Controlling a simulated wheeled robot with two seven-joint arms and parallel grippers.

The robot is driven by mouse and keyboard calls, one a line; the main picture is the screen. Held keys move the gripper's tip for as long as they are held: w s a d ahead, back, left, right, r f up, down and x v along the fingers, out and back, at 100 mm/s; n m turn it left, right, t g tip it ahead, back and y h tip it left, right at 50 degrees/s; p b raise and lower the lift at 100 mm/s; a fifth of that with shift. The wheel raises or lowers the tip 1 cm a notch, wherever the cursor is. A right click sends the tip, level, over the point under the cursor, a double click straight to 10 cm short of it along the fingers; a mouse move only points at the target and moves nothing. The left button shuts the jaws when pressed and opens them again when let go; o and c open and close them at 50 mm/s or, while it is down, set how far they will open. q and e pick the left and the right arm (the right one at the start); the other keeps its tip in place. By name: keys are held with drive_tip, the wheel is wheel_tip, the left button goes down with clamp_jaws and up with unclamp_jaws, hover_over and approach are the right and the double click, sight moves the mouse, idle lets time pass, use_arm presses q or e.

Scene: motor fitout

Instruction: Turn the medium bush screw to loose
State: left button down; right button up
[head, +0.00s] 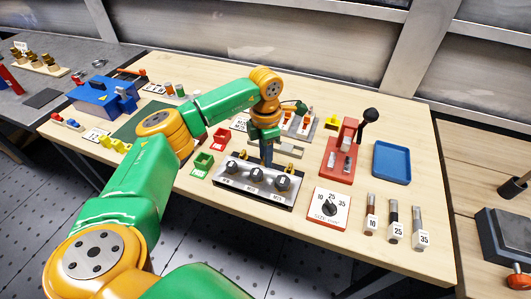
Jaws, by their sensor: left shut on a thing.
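The grey block (240,189) stands near the front of the bench with three dark round bushes in a row, each with a small label below it. The medium bush (257,175) is the middle one. My left gripper (267,160) points straight down just behind and slightly right of it. Its jaws are shut, apparently on the medium bush's screw; the fingers hide the screw, so its setting cannot be read. My right gripper is not in view.
A white dial plate (325,211) marked 10, 25 and 35 is right of the block. A red lever press (338,155) and blue tray (392,162) stand further right. Small green (202,165) and red (221,140) bins are left. Labelled tools line the front right.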

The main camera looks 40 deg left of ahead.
use_arm(q)
drive_tip(key=n+p, duration=0.1)
drive_tip(key=n, duration=0.4)
drive_tip(key=shift+n, duration=0.3)
drive_tip(key=shift+n+p, duration=0.4)
drive_tip(key=shift+n, duration=1.6)
drive_tip(key=c, duration=0.6)
unclamp_jaws()
wheel_tip(320, 180, up, 7)
drive_tip(key=shift+r+b, duration=0.1)
drive_tip(key=shift+b, duration=0.55)
